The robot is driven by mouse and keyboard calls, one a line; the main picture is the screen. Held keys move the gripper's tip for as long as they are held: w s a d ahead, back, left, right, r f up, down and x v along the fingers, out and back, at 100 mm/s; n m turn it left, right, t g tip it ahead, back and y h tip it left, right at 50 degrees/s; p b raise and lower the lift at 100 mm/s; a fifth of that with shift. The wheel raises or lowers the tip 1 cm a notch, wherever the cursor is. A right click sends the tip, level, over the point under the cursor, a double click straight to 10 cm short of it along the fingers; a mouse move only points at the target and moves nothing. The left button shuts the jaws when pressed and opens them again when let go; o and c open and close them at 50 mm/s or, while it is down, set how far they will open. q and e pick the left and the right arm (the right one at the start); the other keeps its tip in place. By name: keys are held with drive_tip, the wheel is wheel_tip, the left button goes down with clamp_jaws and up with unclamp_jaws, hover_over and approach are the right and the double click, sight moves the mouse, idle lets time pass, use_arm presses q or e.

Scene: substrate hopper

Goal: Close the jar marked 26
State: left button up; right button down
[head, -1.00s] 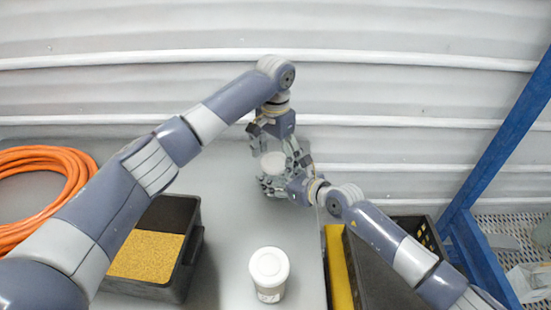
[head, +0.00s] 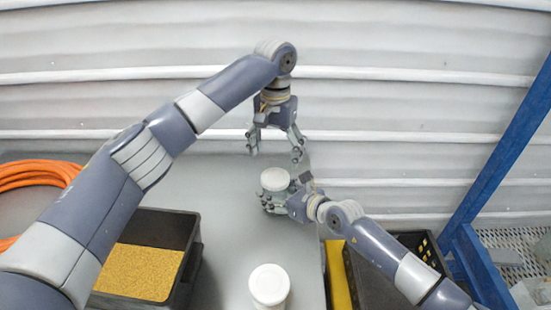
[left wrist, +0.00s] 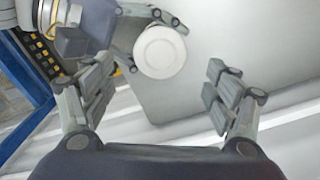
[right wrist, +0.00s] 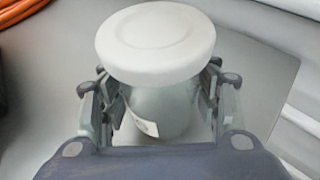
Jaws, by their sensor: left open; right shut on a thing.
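A jar with a white lid on top (head: 274,180) stands near the back of the table, and my right gripper (head: 276,203) is shut around its body. In the right wrist view the white lid (right wrist: 156,42) sits on the pale jar body (right wrist: 163,108), which bears a label too turned away to read. My left gripper (head: 275,145) is open and empty above the jar. The left wrist view shows the lid (left wrist: 160,52) beyond its spread fingers. A second white-lidded jar (head: 269,285) stands at the front of the table; its number cannot be read.
A black bin (head: 192,250) with yellow granules stands at the left front. An orange hose (head: 35,175) lies coiled at the far left. A yellow-edged dark container (head: 340,275) and a blue frame (head: 500,160) are on the right. The table (head: 225,200) between is clear.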

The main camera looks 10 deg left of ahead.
sight(275, 177)
use_arm(q)
drive_tip(key=shift+r, duration=0.2)
drive_tip(key=shift+f, duration=0.1)
drive_tip(key=shift+f, duration=3.95)
drive_tip(key=c, duration=1.1)
drive_tip(key=o, duration=1.2)
drive_tip(key=shift+o, duration=0.2)
